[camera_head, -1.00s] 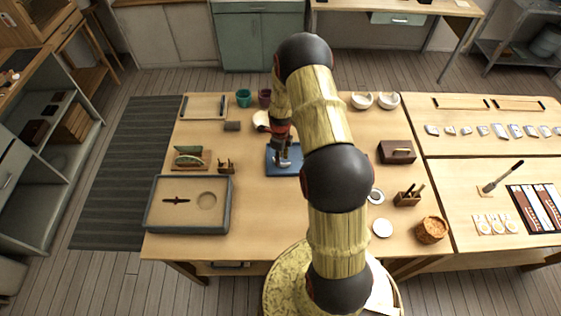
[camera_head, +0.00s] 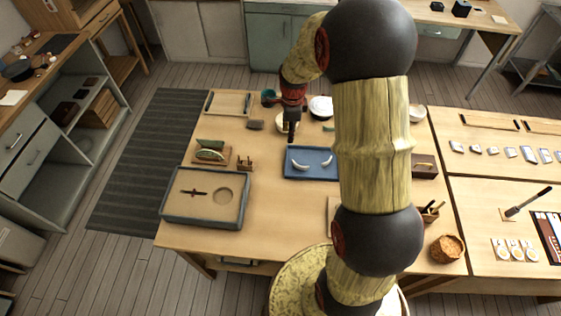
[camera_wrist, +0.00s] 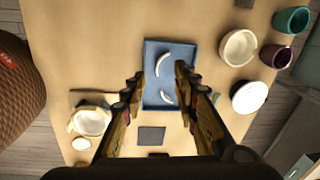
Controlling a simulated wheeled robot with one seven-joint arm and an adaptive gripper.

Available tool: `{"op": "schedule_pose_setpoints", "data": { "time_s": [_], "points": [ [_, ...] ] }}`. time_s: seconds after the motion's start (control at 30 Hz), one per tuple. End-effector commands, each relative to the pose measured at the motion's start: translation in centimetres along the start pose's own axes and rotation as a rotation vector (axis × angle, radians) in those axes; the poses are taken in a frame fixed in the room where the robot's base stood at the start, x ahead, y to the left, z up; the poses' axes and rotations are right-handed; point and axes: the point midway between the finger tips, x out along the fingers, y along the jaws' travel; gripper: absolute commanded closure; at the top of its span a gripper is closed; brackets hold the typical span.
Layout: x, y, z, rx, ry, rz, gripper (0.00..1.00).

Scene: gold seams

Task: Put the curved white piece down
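Two curved white pieces lie apart on the blue tray (camera_head: 312,153): one at its left (camera_head: 299,165), one at its right (camera_head: 327,161). The wrist view also shows both pieces, one higher (camera_wrist: 163,64) and one lower (camera_wrist: 168,97), on the tray (camera_wrist: 186,50). My gripper (camera_head: 291,136) points down above the table behind the tray's left end in the head view. In the wrist view my gripper (camera_wrist: 158,82) has its two fingers spread wide with nothing between them. It touches neither piece.
A white bowl (camera_wrist: 238,47), a white plate (camera_wrist: 250,97) and a teal cup (camera_wrist: 291,19) stand near the tray. A framed board (camera_head: 228,209) is at the front left, a dark wooden box (camera_head: 424,166) to the right. My arm hides part of the table.

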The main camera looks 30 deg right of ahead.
Motion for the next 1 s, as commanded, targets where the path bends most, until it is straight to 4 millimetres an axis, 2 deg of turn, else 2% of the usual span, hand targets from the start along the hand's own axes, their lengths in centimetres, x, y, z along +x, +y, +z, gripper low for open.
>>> {"op": "schedule_pose_setpoints", "data": {
  "time_s": [0.03, 0.2, 0.37, 0.5, 0.8, 1.0],
  "points": [
    [-2.4, 0.6, 0.9, -0.085, -0.004, -0.022, 0.70],
    [-9.1, 3.3, 3.2, -0.399, -0.009, -0.083, 0.70],
    [-14.5, 6.8, 4.9, -0.693, -0.002, -0.141, 0.70],
    [-18.6, 10.4, 5.9, -0.949, 0.014, -0.194, 0.70],
    [-24.8, 19.0, 6.7, -1.491, 0.081, -0.313, 0.70],
    [-26.8, 24.1, 6.4, -1.808, 0.146, -0.385, 0.70]
  ]
}}
